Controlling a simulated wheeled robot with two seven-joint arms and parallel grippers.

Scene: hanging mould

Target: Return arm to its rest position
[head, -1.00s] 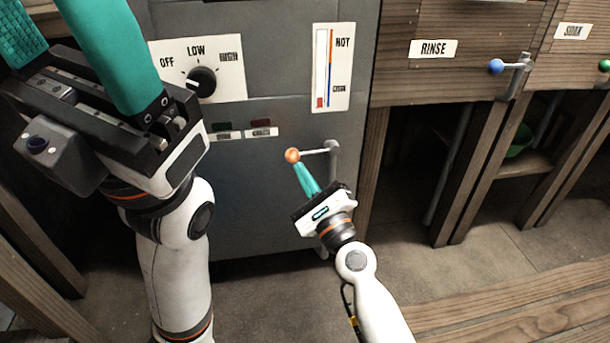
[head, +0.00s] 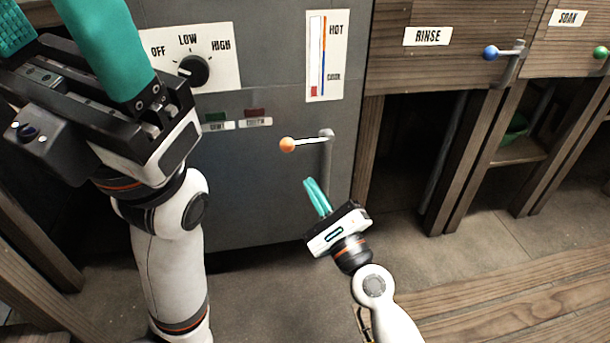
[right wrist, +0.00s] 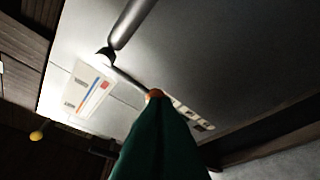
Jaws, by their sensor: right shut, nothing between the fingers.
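My right gripper (head: 315,197) is in the head view, in front of the grey cabinet and below the orange-knobbed lever (head: 288,144). Its teal fingers are together, with nothing between them, and apart from the lever. In the right wrist view the teal fingers (right wrist: 160,135) fill the lower middle, with the orange knob (right wrist: 155,93) showing just past their tips. My left gripper (head: 105,50) is large at the upper left, with its teal fingers reaching up; the fingertips are cut off by the frame edge. Its fingers stand apart.
Wooden units at the right bear RINSE (head: 428,36) and SOAK (head: 568,18) labels, a blue-knobbed lever (head: 490,53) and a green knob (head: 601,52). The floor between is clear.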

